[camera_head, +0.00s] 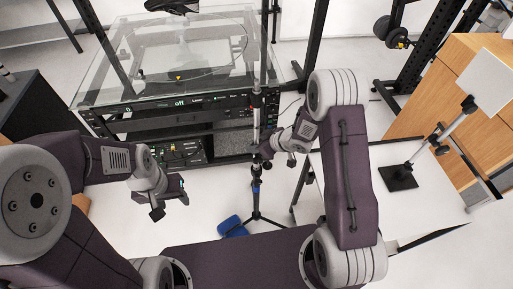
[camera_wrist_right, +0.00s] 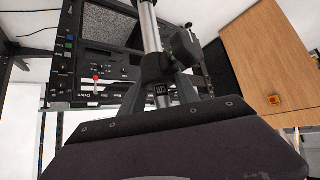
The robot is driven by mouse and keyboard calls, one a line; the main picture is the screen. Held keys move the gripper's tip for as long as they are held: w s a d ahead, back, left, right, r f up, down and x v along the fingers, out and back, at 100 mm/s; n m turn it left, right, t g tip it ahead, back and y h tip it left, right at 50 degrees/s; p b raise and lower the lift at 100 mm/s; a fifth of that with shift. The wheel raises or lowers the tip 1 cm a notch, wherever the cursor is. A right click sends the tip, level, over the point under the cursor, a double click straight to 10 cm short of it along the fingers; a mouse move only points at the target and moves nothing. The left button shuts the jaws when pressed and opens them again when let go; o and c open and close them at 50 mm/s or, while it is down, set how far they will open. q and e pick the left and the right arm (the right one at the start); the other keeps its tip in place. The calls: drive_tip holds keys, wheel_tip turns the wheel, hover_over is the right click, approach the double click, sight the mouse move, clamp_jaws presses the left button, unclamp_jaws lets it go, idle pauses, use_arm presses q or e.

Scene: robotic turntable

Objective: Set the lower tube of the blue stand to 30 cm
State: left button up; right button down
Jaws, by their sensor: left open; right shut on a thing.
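The blue stand (camera_head: 256,190) stands upright on dark tripod legs in the head view, with a blue lower part and a silver tube (camera_head: 257,125) above it. My right gripper (camera_head: 267,152) is shut on the stand's tube, just above the blue part. In the right wrist view the silver tube (camera_wrist_right: 149,28) runs down into a black collar (camera_wrist_right: 155,69) with a dark knob (camera_wrist_right: 185,46) beside it. Markings show below the collar, but I cannot read a height. My left gripper (camera_head: 170,203) is open and empty, left of the stand.
A glass-topped turntable machine (camera_head: 180,60) with a black control panel stands behind the stand. A blue object (camera_head: 232,226) lies on the floor near the legs. A white table (camera_head: 425,210) with a black-based holder (camera_head: 398,177) is at the right. Wooden cabinets (camera_head: 440,85) stand behind it.

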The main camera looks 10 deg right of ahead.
sight(255, 110)
drive_tip(key=r+p, duration=0.2)
drive_tip(key=r, duration=0.1)
drive_tip(key=r+p, duration=0.3)
drive_tip(key=r, duration=0.1)
drive_tip(key=w+r+p, duration=0.1)
drive_tip(key=r+p, duration=0.2)
drive_tip(key=shift+r, duration=0.25)
wheel_tip(255, 110, up, 7)
drive_tip(key=p, duration=0.6)
drive_tip(key=shift+s+f, duration=0.1)
drive_tip(key=shift+s, duration=0.05)
use_arm(q)
wheel_tip(255, 110, up, 18)
drive_tip(key=p, duration=0.1)
drive_tip(key=shift+w+p, duration=0.35)
drive_tip(key=shift+w, duration=0.05)
use_arm(e)
drive_tip(key=shift+r, duration=0.75)
use_arm(q)
drive_tip(key=shift+s, duration=0.1)
use_arm(e)
drive_tip(key=c, duration=0.9)
unclamp_jaws()
drive_tip(key=shift+c, duration=0.2)
drive_tip(key=shift+o, duration=0.2)
drive_tip(key=shift+s, duration=0.1)
use_arm(q)
drive_tip(key=shift+s, duration=0.1)
